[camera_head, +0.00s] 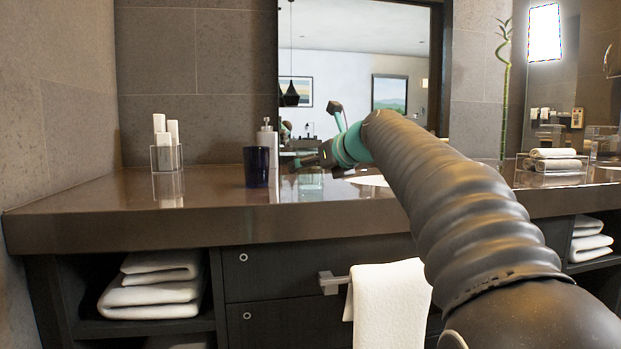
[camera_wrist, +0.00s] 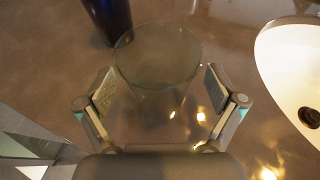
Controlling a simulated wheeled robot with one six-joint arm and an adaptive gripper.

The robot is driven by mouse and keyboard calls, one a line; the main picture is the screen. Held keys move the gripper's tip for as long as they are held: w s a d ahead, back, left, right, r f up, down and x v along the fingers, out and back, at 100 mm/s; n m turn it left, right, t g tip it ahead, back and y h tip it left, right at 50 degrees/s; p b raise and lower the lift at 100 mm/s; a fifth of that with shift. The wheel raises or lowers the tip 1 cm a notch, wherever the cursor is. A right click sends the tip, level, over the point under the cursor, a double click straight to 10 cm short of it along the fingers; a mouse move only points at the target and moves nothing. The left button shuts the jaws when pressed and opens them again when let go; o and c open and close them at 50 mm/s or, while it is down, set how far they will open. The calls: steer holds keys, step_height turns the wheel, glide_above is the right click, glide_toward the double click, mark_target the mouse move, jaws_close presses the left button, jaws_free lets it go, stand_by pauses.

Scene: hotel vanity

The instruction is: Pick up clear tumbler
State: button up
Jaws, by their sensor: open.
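The clear tumbler (camera_wrist: 157,52) stands on the brown counter in the wrist view, its round rim just ahead of and partly between my fingers. My gripper (camera_wrist: 160,84) is open, with one finger pad on each side of the glass and gaps visible at both sides. In the head view my gripper (camera_head: 305,160) is low over the counter near the back. The tumbler (camera_head: 311,184) is faint there, below and partly hidden by my gripper.
A dark blue cup (camera_head: 256,168) stands just left of the tumbler; it also shows in the wrist view (camera_wrist: 108,16). The white sink (camera_wrist: 290,70) lies right. A clear holder (camera_head: 166,157) with white items stands far left.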

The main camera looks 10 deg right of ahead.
steer(key=shift+w+a+f, duration=0.15)
steer(key=shift+w+a, duration=0.05)
steer(key=shift+w, duration=0.15)
steer(key=c, duration=1.4)
